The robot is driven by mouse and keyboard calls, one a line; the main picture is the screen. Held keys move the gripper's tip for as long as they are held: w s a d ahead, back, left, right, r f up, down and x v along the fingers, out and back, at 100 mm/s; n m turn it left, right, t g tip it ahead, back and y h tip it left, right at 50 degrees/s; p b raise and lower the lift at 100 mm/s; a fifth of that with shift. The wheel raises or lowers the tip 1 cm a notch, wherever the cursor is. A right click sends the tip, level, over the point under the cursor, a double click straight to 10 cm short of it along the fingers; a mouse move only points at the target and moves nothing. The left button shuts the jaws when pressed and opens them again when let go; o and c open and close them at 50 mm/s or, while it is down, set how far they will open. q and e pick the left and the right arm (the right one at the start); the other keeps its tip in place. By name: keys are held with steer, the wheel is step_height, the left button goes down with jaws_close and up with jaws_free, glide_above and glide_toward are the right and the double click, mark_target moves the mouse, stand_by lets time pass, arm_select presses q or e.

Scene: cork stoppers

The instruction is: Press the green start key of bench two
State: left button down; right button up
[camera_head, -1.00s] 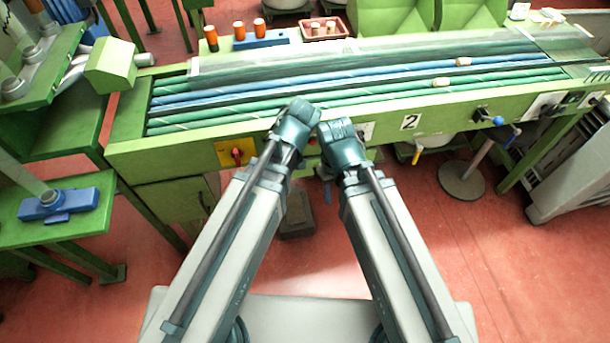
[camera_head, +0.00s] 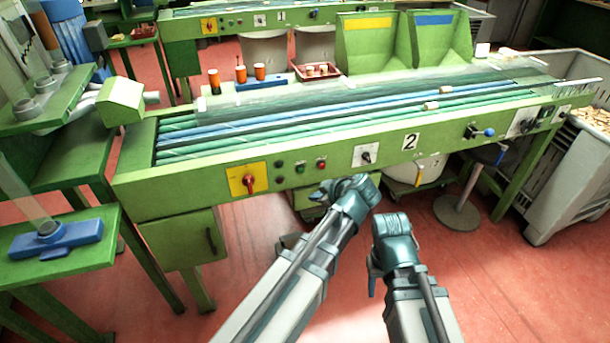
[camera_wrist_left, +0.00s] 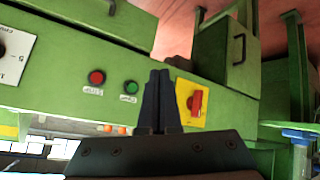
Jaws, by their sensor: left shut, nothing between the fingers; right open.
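Bench two is the green machine with a white "2" plate (camera_head: 410,142). Its green start key (camera_head: 300,169) sits on the front panel, left of a red stop key (camera_head: 321,164). In the upside-down left wrist view the green key (camera_wrist_left: 131,87) is right of the red key (camera_wrist_left: 96,77). My left gripper (camera_head: 322,194) is below and slightly right of the keys in the head view. In the wrist view its shut, empty fingers (camera_wrist_left: 158,75) show between the green key and the yellow plate; contact cannot be told. My right gripper (camera_head: 373,280) is open, lower and to the right.
A yellow plate with a red rotary switch (camera_head: 249,182) is left of the keys. A white dial plate (camera_head: 366,155) is to their right. A cabinet (camera_head: 184,240) hangs under the bench's left end. A blue-knobbed lever (camera_head: 488,132) sticks out at the right.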

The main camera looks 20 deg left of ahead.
mark_target(301, 170)
arm_select(q)
steer(key=shift+w+a, duration=0.1)
steer(key=w+a, duration=0.4)
steer(key=w, duration=0.3)
steer(key=shift+a, duration=0.4)
steer(key=shift+w, duration=0.1)
stand_by(1.9)
steer(key=shift+w+a, duration=0.25)
steer(key=shift+w, duration=0.05)
